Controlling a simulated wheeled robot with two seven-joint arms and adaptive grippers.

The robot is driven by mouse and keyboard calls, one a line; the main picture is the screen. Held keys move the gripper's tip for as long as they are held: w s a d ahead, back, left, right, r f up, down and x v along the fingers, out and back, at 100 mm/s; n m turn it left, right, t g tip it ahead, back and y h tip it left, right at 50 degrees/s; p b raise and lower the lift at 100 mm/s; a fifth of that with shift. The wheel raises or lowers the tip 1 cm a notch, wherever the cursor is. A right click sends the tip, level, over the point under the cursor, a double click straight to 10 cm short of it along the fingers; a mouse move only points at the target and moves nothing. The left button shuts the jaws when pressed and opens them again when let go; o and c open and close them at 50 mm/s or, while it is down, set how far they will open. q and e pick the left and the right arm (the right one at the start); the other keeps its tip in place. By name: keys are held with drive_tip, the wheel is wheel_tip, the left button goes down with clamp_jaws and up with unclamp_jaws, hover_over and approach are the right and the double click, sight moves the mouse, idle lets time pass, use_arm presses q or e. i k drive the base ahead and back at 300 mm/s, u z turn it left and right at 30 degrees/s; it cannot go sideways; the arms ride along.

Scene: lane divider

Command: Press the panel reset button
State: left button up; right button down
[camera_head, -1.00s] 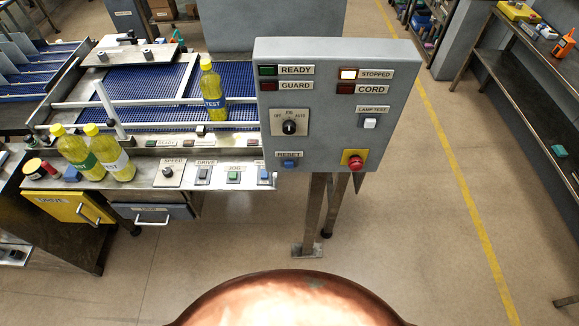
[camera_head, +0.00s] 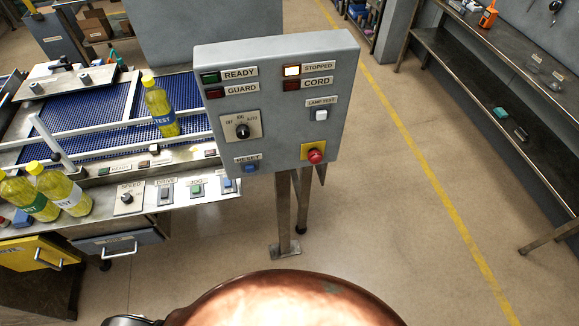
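The grey control panel (camera_head: 284,140) stands on metal legs ahead of me. Its blue reset button (camera_head: 250,168) sits at the lower left of the panel face, under the RESET label (camera_head: 247,159). A red mushroom button (camera_head: 315,156) on a yellow plate is at the lower right. The STOPPED lamp (camera_head: 292,71) is lit; the READY, GUARD and CORD lamps look dark. A selector knob (camera_head: 242,131) and a white lamp test button (camera_head: 321,114) are also on the face. Neither of my grippers shows in this view.
A conveyor with a blue belt (camera_head: 100,112) and a front ledge of switches stands left of the panel. A yellow bottle (camera_head: 159,108) is on the belt; two more bottles (camera_head: 62,190) stand at the left. Open floor (camera_head: 390,210) lies right, before a shelf bench (camera_head: 470,90).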

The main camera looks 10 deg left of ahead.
sight(251, 168)
drive_tip(key=z, duration=0.75)
drive_tip(key=k, duration=0.95)
drive_tip(key=u, duration=1.4)
drive_tip(key=i, duration=0.5)
drive_tip(key=z, duration=0.05)
